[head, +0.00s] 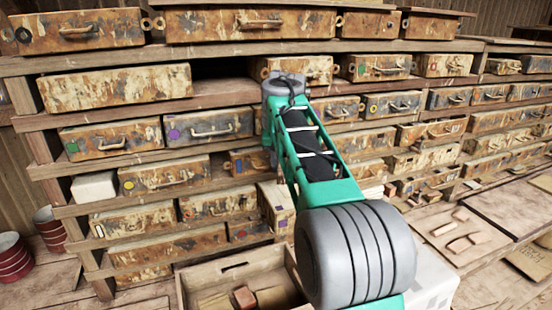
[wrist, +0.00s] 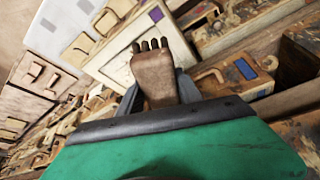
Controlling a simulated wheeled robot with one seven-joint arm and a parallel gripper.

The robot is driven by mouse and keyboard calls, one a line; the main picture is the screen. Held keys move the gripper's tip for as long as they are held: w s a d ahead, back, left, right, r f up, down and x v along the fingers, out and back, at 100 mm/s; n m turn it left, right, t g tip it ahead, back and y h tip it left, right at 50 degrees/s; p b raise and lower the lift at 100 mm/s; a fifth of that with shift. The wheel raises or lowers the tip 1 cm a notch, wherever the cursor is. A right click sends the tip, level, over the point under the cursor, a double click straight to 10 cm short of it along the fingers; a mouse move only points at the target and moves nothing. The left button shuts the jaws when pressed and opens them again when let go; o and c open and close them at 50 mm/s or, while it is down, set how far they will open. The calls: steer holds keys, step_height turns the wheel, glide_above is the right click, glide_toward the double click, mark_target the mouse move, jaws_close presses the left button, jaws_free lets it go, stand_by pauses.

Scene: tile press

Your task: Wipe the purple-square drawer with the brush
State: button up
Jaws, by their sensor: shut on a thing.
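In the wrist view my gripper (wrist: 157,92) is shut on a brush (wrist: 153,74), with its wooden body between the grey fingers and its dark bristles pointing away from me. Beyond the bristles is a pale, framed drawer front (wrist: 120,68) with a purple square (wrist: 156,14) near its upper corner. The bristles overlap this front in the picture; I cannot tell whether they touch it. In the head view my arm hides the gripper and brush.
Shelves of worn, rusty-looking drawers with coloured marks fill the head view, including one with a round purple mark (head: 208,125). A wooden crate (head: 235,272) holding blocks stands below. Red buckets (head: 14,258) stand at lower left. Loose blocks lie on boards (head: 465,228) at right.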

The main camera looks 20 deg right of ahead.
steer(key=shift+w, duration=0.3)
glide_above(283, 194)
steer(key=s, duration=0.1)
steer(key=f, duration=0.5)
steer(key=shift+s+a, duration=0.1)
steer(key=shift+a, duration=0.2)
steer(key=shift+f, duration=0.45)
steer(key=shift+f+b, duration=0.6)
steer(key=shift+f, duration=0.2)
steer(key=shift+d, duration=0.1)
